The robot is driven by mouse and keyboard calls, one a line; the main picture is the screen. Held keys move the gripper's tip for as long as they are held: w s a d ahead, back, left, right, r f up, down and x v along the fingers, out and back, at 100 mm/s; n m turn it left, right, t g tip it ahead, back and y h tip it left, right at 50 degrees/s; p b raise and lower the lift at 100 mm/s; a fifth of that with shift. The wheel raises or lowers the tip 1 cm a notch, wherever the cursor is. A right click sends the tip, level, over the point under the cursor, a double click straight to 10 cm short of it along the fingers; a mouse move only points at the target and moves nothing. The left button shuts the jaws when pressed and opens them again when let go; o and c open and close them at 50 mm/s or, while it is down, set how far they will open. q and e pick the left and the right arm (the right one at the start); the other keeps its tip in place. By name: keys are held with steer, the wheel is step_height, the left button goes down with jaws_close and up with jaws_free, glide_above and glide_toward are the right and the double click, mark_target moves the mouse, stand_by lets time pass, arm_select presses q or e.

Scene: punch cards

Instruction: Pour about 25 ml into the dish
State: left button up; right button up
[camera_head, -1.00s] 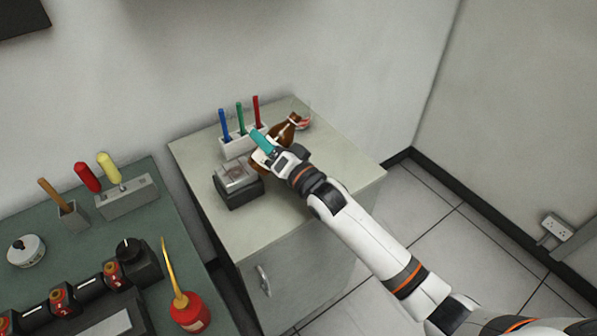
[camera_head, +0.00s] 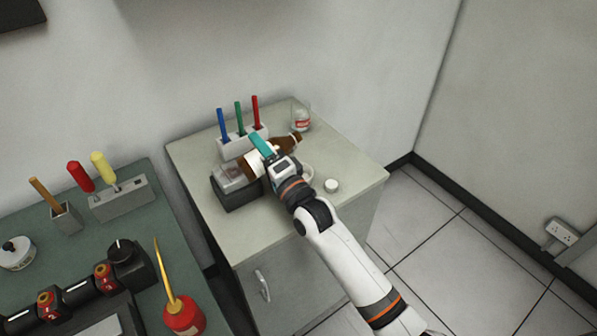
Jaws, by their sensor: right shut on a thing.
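My right gripper (camera_head: 264,150) is shut on a brown bottle (camera_head: 283,145) with a white label, above the pale cabinet top. The bottle is tilted well over, its neck pointing right and slightly up in the picture. A white rounded rim, perhaps the dish (camera_head: 308,172), shows just right of my gripper and is mostly hidden by it. I cannot see any liquid leaving the bottle. My left gripper is not in view.
A small white round piece (camera_head: 331,185), perhaps a cap, lies on the cabinet top (camera_head: 345,160). A clear glass with a red mark (camera_head: 301,120) stands behind the bottle. A white rack (camera_head: 240,142) holds blue, green and red sticks. A dark box (camera_head: 236,188) stands left of my gripper.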

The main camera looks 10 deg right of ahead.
steer(key=shift+f+m+h+p, duration=0.1)
steer(key=shift+m+h+p, duration=0.2)
steer(key=shift+m, duration=0.8)
steer(key=shift+s+a, duration=0.2)
steer(key=shift+a, duration=0.25)
steer(key=shift+a, duration=0.2)
steer(key=shift+s+a, duration=0.25)
steer(key=shift+a, duration=0.45)
stand_by(1.0)
